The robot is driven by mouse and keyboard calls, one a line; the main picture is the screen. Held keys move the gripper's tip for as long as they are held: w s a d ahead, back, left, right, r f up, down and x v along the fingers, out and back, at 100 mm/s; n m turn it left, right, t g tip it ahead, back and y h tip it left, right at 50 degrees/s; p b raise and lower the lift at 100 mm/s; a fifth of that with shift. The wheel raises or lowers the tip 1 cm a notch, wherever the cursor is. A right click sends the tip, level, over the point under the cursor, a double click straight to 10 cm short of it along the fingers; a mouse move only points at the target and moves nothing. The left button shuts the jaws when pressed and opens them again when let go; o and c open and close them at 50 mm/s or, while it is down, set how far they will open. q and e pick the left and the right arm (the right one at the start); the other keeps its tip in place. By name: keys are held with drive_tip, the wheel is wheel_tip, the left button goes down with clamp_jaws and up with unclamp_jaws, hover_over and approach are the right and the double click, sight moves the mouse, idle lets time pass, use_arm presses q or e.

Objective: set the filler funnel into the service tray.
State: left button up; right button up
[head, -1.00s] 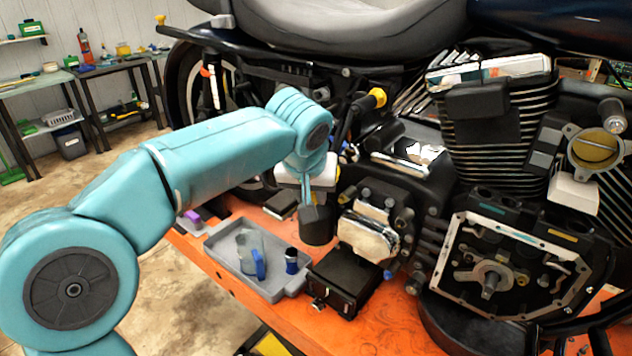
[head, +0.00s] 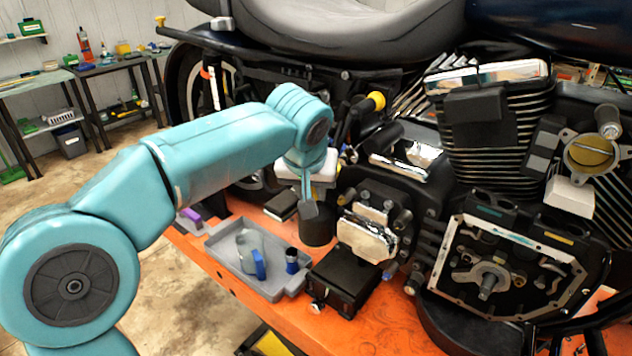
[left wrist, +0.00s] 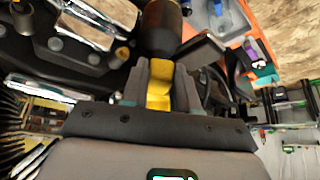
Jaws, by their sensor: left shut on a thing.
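My left gripper (head: 308,192) points down beside the motorcycle's engine, to the right of the service tray. In the left wrist view its fingers (left wrist: 160,88) are shut on a yellow piece (left wrist: 159,75), which I take for part of the filler funnel. A dark cylinder (left wrist: 162,25) lies just past the fingertips; whether it joins the yellow piece is unclear. In the head view a black cylinder (head: 317,228) shows below the fingers, and no yellow shows there. The grey service tray (head: 228,272) lies on the orange bench. My right gripper is not in view.
The tray holds a clear cup (head: 249,242) with a blue part and a small blue-and-black bottle (head: 291,260). A black box (head: 343,282) stands right of the tray. A dark block (head: 282,205) lies behind it. The engine (head: 370,232) crowds the right side.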

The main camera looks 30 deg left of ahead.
use_arm(q)
drive_tip(key=shift+r, duration=0.3)
drive_tip(key=shift+r, duration=0.1)
drive_tip(key=shift+r+p, duration=0.35)
drive_tip(key=shift+r, duration=3)
drive_tip(key=shift+s, duration=0.1)
